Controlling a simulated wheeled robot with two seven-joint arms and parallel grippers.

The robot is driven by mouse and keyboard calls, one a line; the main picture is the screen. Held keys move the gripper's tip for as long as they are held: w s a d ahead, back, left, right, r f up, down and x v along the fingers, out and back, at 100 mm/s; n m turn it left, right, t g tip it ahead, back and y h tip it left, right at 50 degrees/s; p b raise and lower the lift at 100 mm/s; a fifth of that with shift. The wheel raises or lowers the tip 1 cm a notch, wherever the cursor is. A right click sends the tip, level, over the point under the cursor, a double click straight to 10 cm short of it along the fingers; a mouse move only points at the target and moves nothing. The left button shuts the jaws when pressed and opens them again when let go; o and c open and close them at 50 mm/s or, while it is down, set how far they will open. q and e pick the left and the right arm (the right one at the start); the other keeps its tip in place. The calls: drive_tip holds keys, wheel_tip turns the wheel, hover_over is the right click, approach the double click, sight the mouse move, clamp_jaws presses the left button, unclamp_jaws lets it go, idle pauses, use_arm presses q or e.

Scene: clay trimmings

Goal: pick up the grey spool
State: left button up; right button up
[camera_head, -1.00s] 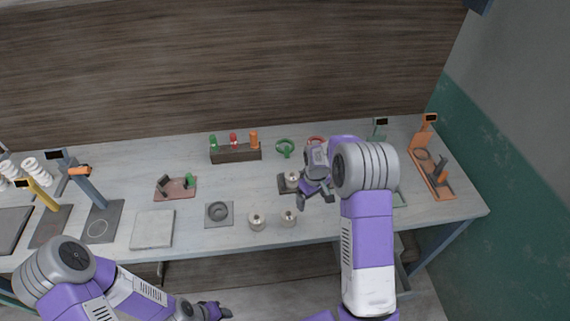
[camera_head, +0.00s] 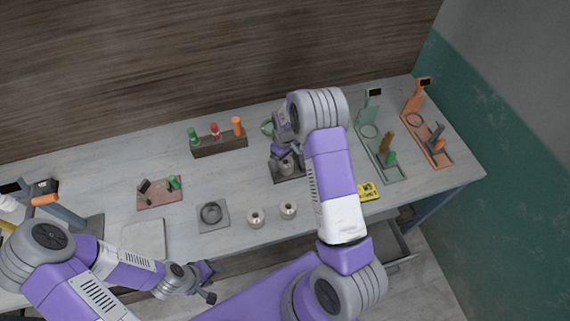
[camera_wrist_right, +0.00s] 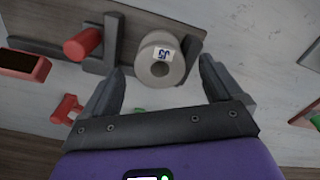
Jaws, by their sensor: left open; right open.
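A grey spool (camera_wrist_right: 163,60) with a small white and blue label stands on a dark fixture (camera_wrist_right: 140,22) in the right wrist view. In the head view the spool (camera_head: 286,165) is partly hidden by my right gripper (camera_head: 284,156). In the wrist view my right gripper (camera_wrist_right: 162,72) is open, with its fingertips on either side of the spool's near part; I see no clear contact. My left gripper (camera_head: 208,284) is open and empty, low in front of the table. Two paler spools (camera_head: 256,218) (camera_head: 289,210) stand near the table's front edge.
A red cylinder (camera_wrist_right: 83,43) lies beside the spool in the wrist view. A rack with coloured pegs (camera_head: 219,146) stands behind to the left. Green (camera_head: 369,131) and orange (camera_head: 415,121) stands are on the right, a yellow item (camera_head: 368,191) near the front edge.

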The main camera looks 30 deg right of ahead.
drive_tip(key=shift+f, duration=0.85)
drive_tip(key=shift+c, duration=0.4)
drive_tip(key=c, duration=1.3)
wheel_tip(320, 180, up, 12)
drive_tip(key=shift+r+p, duration=0.2)
drive_tip(key=shift+p, duration=0.3)
drive_tip(key=shift+c, duration=0.2)
